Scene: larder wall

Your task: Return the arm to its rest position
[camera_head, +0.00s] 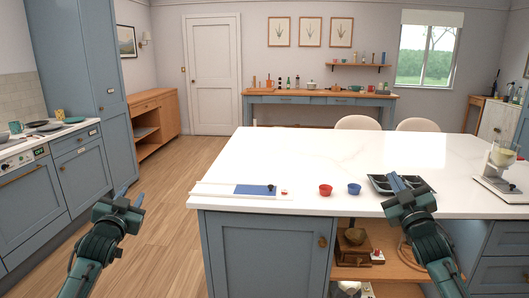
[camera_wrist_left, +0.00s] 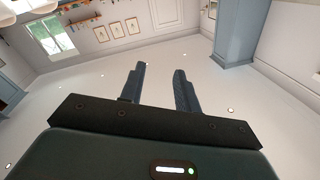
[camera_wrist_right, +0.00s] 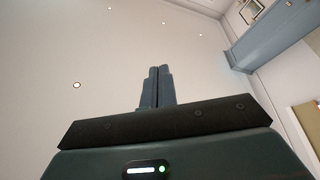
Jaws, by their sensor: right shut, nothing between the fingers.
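My left gripper (camera_head: 130,196) is raised in the free space left of the island, over the wooden floor. Its two fingers stand apart with nothing between them in the left wrist view (camera_wrist_left: 157,88). My right gripper (camera_head: 400,184) is in front of the island's near edge, and in the head view its fingers overlap the dark tray (camera_head: 377,183). In the right wrist view its fingers (camera_wrist_right: 158,85) are together and empty. Both wrist views look up toward the ceiling and walls. Part of the tray is hidden behind the right gripper.
The white island (camera_head: 320,150) carries a blue mat (camera_head: 250,190), a red bowl (camera_head: 326,190), a blue bowl (camera_head: 354,188) and a scale-like device (camera_head: 497,180) at right. A side counter (camera_head: 70,130) stands at left. The floor (camera_head: 165,215) between them is clear.

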